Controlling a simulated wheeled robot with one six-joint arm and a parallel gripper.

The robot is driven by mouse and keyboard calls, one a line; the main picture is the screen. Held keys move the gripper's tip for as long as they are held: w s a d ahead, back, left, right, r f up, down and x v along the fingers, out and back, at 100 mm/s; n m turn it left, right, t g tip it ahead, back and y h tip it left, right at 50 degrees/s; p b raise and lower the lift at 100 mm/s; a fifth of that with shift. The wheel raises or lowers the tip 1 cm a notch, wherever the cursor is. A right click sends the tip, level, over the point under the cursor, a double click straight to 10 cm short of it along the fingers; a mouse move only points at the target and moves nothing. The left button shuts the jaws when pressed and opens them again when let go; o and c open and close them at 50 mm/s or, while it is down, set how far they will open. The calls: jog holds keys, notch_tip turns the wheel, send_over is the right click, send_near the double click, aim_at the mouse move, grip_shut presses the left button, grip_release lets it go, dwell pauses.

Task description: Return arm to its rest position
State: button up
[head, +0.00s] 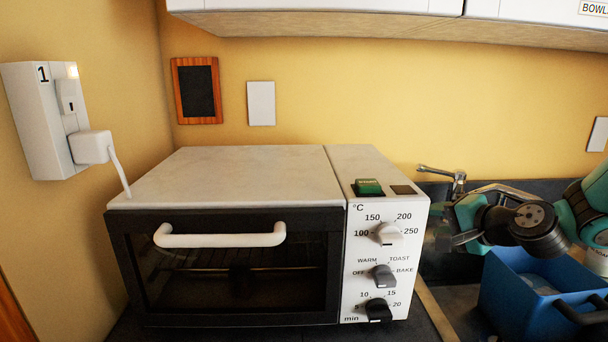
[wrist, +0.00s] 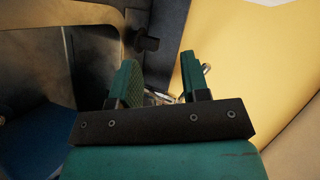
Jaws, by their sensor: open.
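My arm reaches in from the right edge of the head view, in front of the back wall and above a blue bin. My gripper (wrist: 158,88) shows in the wrist view with its two green fingers apart and nothing between them. In the head view the gripper end (head: 450,238) is small and partly hidden by my arm, near the right side of the toaster oven (head: 240,175). I cannot tell whether it touches anything there.
The oven has a closed door with a white handle (head: 220,238) and knobs on its right panel. A blue bin (head: 520,300) stands below my arm. A metal tap (head: 445,176) is behind. A plugged wall socket (head: 40,120) is at left. White cupboards (head: 330,22) hang above.

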jog(key=s+a+f+n+g, duration=0.1)
jog(key=s+n+g, duration=0.1)
jog(key=s, duration=0.1)
jog(key=s+a+f+n+g+h, duration=0.1)
jog(key=s+n+g, duration=0.1)
jog(key=s+n, duration=0.1)
jog(key=s+a+f+n+g+h, duration=0.1)
jog(key=s+f+n+g, duration=0.1)
jog(key=s, duration=0.2)
jog(key=shift+s, duration=0.2)
jog(key=s+d+n+g+h, duration=0.2)
jog(key=s+n+g+h, duration=0.15)
jog(key=s, duration=0.65)
jog(key=s+a+r+n+g+y+p, duration=0.1)
jog(key=s+a+r+n+y, duration=0.1)
jog(key=s+a+r+n, duration=0.1)
jog(key=s+a+r+n+g+y, duration=0.1)
jog(key=s+a+r+n, duration=0.3)
jog(key=a, duration=0.6)
notch_tip(320, 180, up, 2)
jog(key=s+y, duration=0.1)
jog(key=s, duration=0.2)
jog(key=shift+a+g+p, duration=0.2)
jog(key=shift+g+p, duration=0.15)
